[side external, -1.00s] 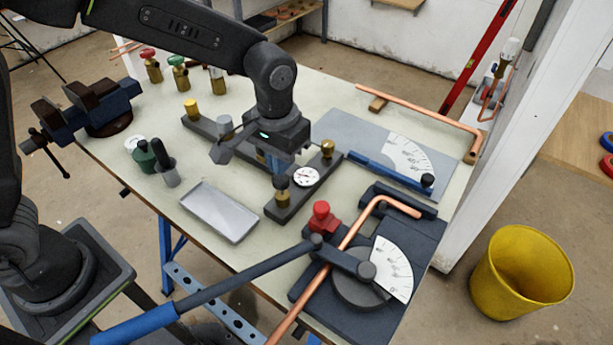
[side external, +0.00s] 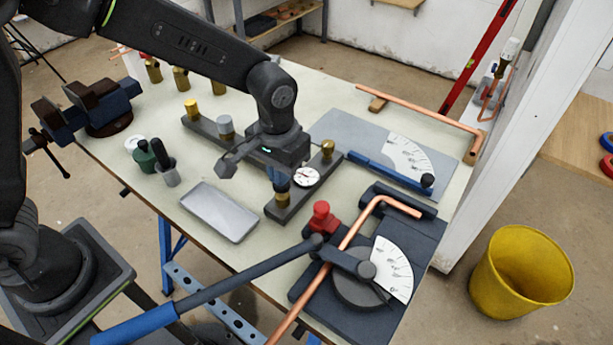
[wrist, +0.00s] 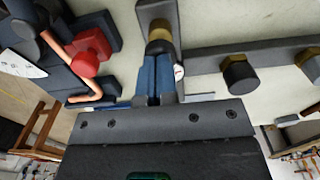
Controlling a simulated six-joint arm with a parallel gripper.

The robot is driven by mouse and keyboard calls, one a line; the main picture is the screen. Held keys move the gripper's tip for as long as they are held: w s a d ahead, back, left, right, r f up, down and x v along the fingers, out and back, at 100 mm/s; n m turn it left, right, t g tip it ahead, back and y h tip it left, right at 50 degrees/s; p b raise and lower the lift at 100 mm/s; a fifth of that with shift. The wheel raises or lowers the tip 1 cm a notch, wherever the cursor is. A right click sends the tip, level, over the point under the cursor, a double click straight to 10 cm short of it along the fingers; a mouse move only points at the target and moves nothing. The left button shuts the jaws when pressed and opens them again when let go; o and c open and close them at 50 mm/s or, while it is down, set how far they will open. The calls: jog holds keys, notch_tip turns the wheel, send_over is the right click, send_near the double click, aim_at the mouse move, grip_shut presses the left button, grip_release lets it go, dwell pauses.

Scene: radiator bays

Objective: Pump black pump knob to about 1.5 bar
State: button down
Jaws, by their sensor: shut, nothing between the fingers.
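The black pump knob with its brass body (side external: 283,201) stands at the front end of a dark bar on the bench. My gripper (side external: 281,186) is shut, with nothing held. Its blue fingertips point down at the top of the knob and cover most of it; I cannot tell for certain whether they touch. In the wrist view the shut fingertips (wrist: 157,62) meet the brass pump body (wrist: 158,33) in the picture. The white round gauge (side external: 306,176) sits beside the pump on the same bar. Its needle is too small to read. In the wrist view the gauge (wrist: 179,72) is partly hidden.
A second bar behind carries a grey knob (side external: 225,125) and a brass knob (side external: 191,108). A red knob (side external: 321,215) and the pipe bender (side external: 365,285) stand close at the front right. A grey tray (side external: 218,212) lies to the left.

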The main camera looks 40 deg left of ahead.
jog(key=shift+f, duration=0.5)
jog(key=shift+r, duration=1.95)
jog(key=s+d+r, duration=0.3)
jog(key=s+r, duration=0.2)
jog(key=s, duration=0.4)
jog(key=shift+w, duration=0.1)
jog(key=w+a+r, duration=0.2)
jog(key=w+a, duration=0.1)
jog(key=w, duration=0.6)
jog(key=shift+s+f, duration=0.1)
jog(key=shift+f, duration=3.25)
